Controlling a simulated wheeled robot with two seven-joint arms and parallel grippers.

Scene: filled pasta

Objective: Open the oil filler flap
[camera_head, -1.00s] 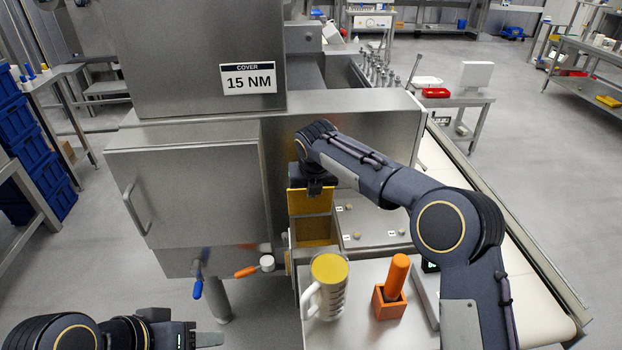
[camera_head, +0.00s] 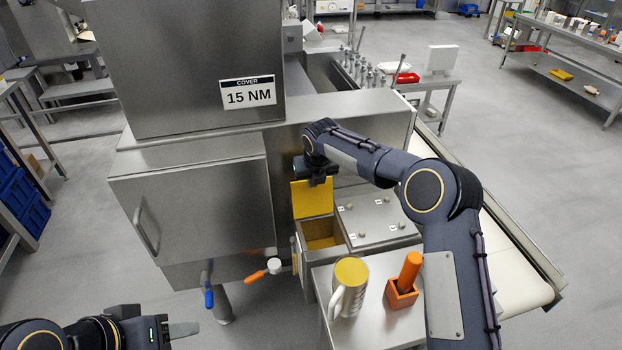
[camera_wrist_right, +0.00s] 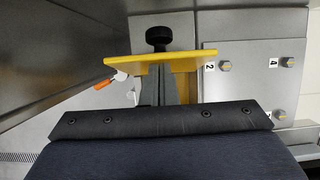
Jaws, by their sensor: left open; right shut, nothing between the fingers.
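The yellow oil filler flap (camera_head: 312,200) stands raised, close to upright, over an open compartment with a yellow inside (camera_head: 323,241). In the right wrist view the flap (camera_wrist_right: 135,69) shows nearly edge-on, with a black knob (camera_wrist_right: 158,37) beyond it. My right gripper (camera_head: 319,180) is at the flap's upper part. Its closed fingers (camera_wrist_right: 168,82) reach up to the flap's near side in the wrist view; I cannot tell whether they touch it. My left gripper (camera_head: 184,329) is open and empty at the lower left, away from the machine.
A yellow-topped mug (camera_head: 350,272) and an orange holder (camera_head: 401,294) with an orange-handled tool stand on the metal shelf below. Numbered plates with bolts (camera_head: 376,220) lie right of the compartment. Blue and orange valve handles (camera_head: 256,276) stick out at left. A conveyor (camera_head: 515,265) runs at right.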

